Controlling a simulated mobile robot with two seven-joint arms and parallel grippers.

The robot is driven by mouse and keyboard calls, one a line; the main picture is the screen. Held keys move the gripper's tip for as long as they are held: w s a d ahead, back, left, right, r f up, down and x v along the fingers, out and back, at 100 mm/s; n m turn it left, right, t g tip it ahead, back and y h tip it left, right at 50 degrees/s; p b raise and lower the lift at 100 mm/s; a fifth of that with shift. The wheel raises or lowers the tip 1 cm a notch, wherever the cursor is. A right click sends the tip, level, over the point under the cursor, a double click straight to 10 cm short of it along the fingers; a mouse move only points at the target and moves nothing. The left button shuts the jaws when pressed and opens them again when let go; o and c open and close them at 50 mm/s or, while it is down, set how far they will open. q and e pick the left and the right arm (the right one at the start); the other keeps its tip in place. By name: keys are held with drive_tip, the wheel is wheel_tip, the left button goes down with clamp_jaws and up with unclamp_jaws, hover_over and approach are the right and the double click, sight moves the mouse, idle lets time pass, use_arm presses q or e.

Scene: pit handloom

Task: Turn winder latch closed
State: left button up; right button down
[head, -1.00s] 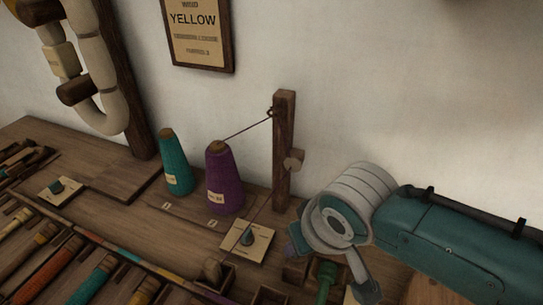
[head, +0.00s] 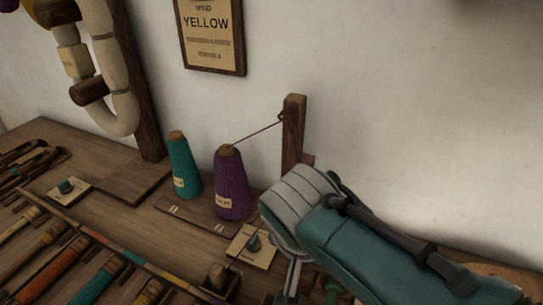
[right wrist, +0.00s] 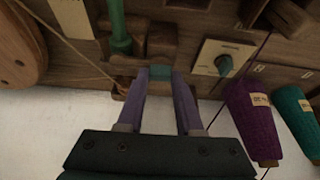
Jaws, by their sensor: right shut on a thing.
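My right gripper (right wrist: 160,76) shows in the right wrist view with its two purple fingers shut on a small teal piece (right wrist: 160,72), seemingly the winder latch. The piece sits at a wooden block at the edge of the winder area. The fingers hide much of it, so I cannot tell how far it is turned. A green spindle (right wrist: 119,30) stands close beside the fingertips. In the head view my right arm reaches in from the lower right and hides the gripper and the latch. My left gripper is out of view.
A purple cone (head: 231,185) and a teal cone (head: 184,165) stand left of my right arm, with thread from the purple one to a wooden post (head: 292,130). A card with a teal knob (head: 253,243) lies close by. Bobbins (head: 57,262) lie at lower left.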

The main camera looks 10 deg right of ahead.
idle(0.5)
drive_tip(key=c, duration=0.6)
unclamp_jaws()
drive_tip(key=shift+o, duration=0.2)
drive_tip(key=p+v, duration=1)
drive_tip(key=shift+p, duration=0.35)
